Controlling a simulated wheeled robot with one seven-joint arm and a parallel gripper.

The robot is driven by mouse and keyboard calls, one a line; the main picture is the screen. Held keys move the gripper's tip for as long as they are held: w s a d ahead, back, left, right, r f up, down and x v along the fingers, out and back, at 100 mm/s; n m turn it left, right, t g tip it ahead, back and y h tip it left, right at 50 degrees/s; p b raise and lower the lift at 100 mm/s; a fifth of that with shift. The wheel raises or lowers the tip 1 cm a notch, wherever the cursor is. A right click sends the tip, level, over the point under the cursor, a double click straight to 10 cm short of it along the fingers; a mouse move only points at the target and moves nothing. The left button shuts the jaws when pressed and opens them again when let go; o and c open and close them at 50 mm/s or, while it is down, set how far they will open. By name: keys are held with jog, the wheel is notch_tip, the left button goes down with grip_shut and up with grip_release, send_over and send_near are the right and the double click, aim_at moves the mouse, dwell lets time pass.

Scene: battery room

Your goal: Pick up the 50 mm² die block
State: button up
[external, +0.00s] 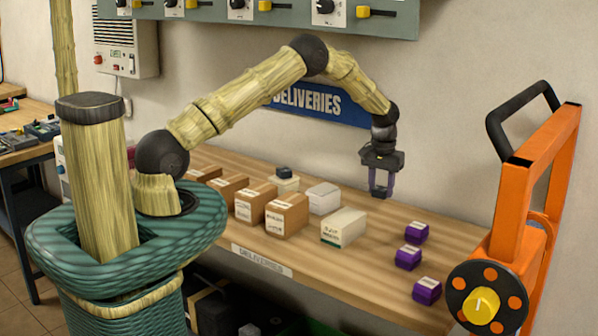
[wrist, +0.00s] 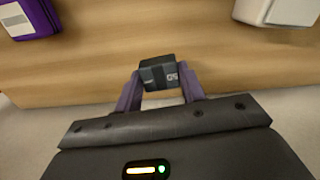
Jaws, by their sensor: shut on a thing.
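A small dark grey block (wrist: 158,73) sits between the two purple fingers of my gripper (wrist: 160,92) in the wrist view. The fingers are shut on its sides. A pale marking on its face looks like it could be "50", but it is turned and too small to read surely. In the external view my gripper (external: 381,191) hangs fingers down above the wooden table, right of the white boxes and left of the purple blocks.
Three purple blocks (external: 417,232) with white labels stand on the table's (external: 375,280) right part. White boxes (external: 343,228) and brown cartons (external: 287,215) stand left. Another dark block (external: 284,172) sits on a pale box. An orange frame (external: 540,190) rises at right.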

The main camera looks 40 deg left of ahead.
aim_at(381, 188)
notch_tip(381, 188, up, 5)
jog(key=shift+r+b, duration=0.1)
jog(key=shift+b, duration=0.3)
jog(key=shift+s, duration=0.1)
